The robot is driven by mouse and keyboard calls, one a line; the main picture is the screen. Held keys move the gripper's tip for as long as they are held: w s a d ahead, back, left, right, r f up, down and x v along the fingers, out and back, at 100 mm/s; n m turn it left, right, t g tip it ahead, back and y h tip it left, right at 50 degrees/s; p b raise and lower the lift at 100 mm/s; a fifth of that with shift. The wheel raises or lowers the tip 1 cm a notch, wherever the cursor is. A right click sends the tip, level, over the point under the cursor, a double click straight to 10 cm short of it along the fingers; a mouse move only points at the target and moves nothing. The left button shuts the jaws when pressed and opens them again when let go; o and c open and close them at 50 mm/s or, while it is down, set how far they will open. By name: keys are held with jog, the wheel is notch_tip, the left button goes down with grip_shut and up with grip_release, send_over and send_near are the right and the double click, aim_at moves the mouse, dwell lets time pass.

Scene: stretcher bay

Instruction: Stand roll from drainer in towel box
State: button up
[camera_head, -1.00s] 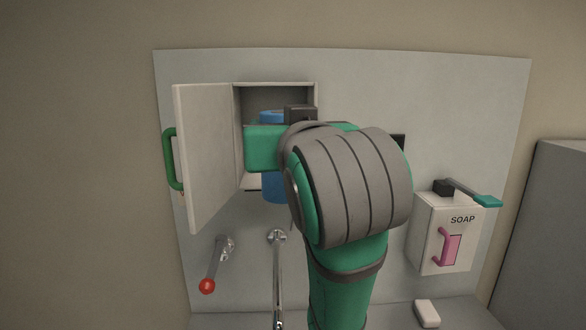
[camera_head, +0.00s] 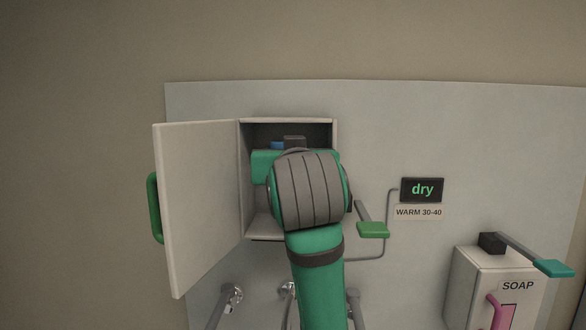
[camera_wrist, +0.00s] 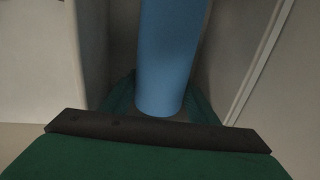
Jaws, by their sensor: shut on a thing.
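The blue roll (camera_head: 278,145) shows only as a small patch inside the towel box (camera_head: 287,121), behind my arm. In the wrist view the roll (camera_wrist: 168,55) is upright between the green fingers of my gripper (camera_wrist: 160,98), which is shut on it. The box walls rise on both sides of the roll. The box's white door (camera_head: 198,205) stands open to the left, with a green handle (camera_head: 154,208). My arm hides the roll's lower part in the head view. I cannot tell whether its base touches the box floor. No drainer is in view.
A soap dispenser (camera_head: 492,285) with a teal lever is at the lower right. Taps (camera_head: 232,293) are below the box.

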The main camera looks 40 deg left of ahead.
jog(key=f, duration=0.1)
jog(key=w+a+f, duration=0.1)
jog(key=f, duration=0.1)
jog(key=shift+w, duration=0.2)
jog(key=shift+w+f, duration=0.15)
jog(key=shift+f, duration=0.1)
jog(key=shift+d, duration=0.15)
jog(key=shift+f, duration=0.1)
jog(key=o, duration=1.2)
jog(key=shift+s+a, duration=0.2)
jog(key=shift+s, duration=0.05)
